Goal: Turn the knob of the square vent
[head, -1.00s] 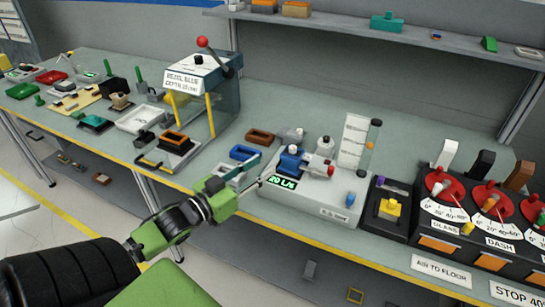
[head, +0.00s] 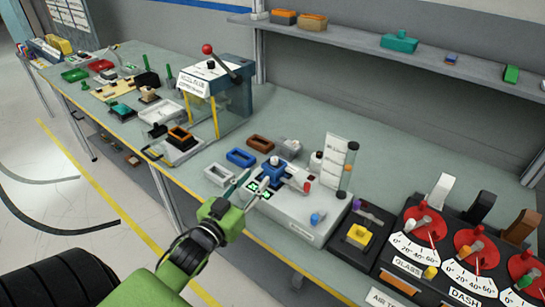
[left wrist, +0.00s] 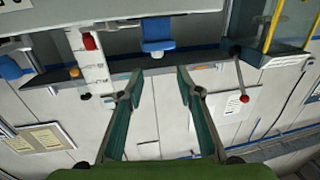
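A grey test box (head: 300,218) stands on the bench with a blue fitting (head: 274,169) on top and a lit green display on its front. A red-tipped piece (head: 306,187) sits beside the fitting. I cannot tell which part is the square vent's knob. My left gripper (head: 254,187) is just in front of the box, its fingers near the display and partly covering it. In the left wrist view its two teal fingers (left wrist: 158,88) are apart with nothing between them. The blue fitting (left wrist: 157,38) shows beyond the tips. My right gripper is out of view.
A loose grey frame (head: 219,175), a blue frame (head: 240,157) and a brown frame (head: 260,143) lie left of the box. A press with a red-ball lever (head: 220,60) stands farther left. A dial panel (head: 430,255) is at right. Bench behind is clear.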

